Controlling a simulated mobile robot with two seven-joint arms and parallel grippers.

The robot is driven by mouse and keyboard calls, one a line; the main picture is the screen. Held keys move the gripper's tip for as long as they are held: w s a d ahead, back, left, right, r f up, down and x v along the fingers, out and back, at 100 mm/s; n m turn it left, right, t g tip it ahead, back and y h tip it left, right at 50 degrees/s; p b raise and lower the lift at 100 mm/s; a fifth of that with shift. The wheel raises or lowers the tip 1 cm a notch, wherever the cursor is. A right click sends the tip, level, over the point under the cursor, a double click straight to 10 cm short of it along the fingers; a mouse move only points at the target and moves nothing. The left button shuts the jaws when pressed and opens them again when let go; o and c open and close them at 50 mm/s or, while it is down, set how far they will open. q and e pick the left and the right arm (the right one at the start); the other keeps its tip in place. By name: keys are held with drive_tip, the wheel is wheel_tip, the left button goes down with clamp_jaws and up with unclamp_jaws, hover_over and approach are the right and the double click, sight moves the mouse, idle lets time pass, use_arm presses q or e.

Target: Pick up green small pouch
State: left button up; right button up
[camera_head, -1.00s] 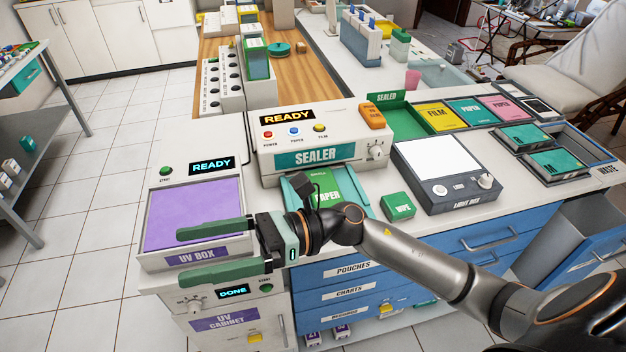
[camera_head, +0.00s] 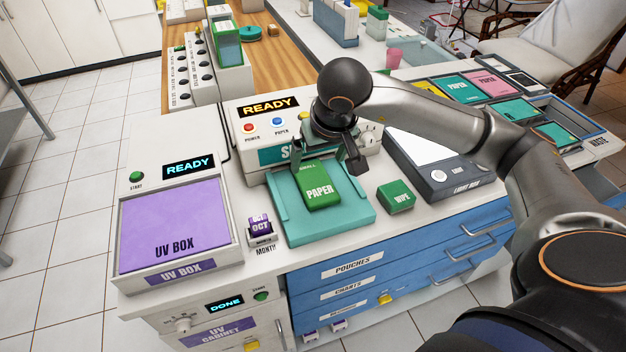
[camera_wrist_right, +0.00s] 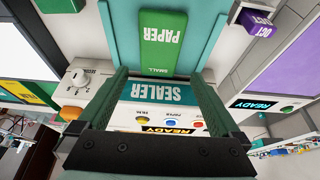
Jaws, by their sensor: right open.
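The green small pouch (camera_head: 319,194), lettered SMALL and PAPER, lies flat on the teal tray (camera_head: 352,222) in front of the sealer (camera_head: 246,140). It also shows in the right wrist view (camera_wrist_right: 163,45), beyond the fingertips. My right gripper (camera_head: 330,158) is above the pouch's far end and points down, with its fingers spread and nothing between them. In the right wrist view the open fingers (camera_wrist_right: 165,78) frame the sealer's front, with the pouch ahead of them. My left gripper is not in view.
A green WIPE box (camera_head: 396,196) stands right of the tray, and the light box (camera_head: 436,175) lies beyond it. A small purple month block (camera_head: 260,228) and the UV box (camera_head: 172,225) are to the left. The sealer body stands close behind the pouch.

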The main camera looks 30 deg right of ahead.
sight(314, 179)
drive_tip(key=shift+x, duration=1.1)
drive_tip(key=x, duration=0.5)
drive_tip(key=shift+s+f+p, duration=0.15)
drive_tip(key=shift+f+p, duration=0.25)
drive_tip(key=c, duration=1.1)
drive_tip(key=shift+r, duration=0.1)
drive_tip(key=shift+c, duration=0.2)
drive_tip(key=shift+d, duration=0.1)
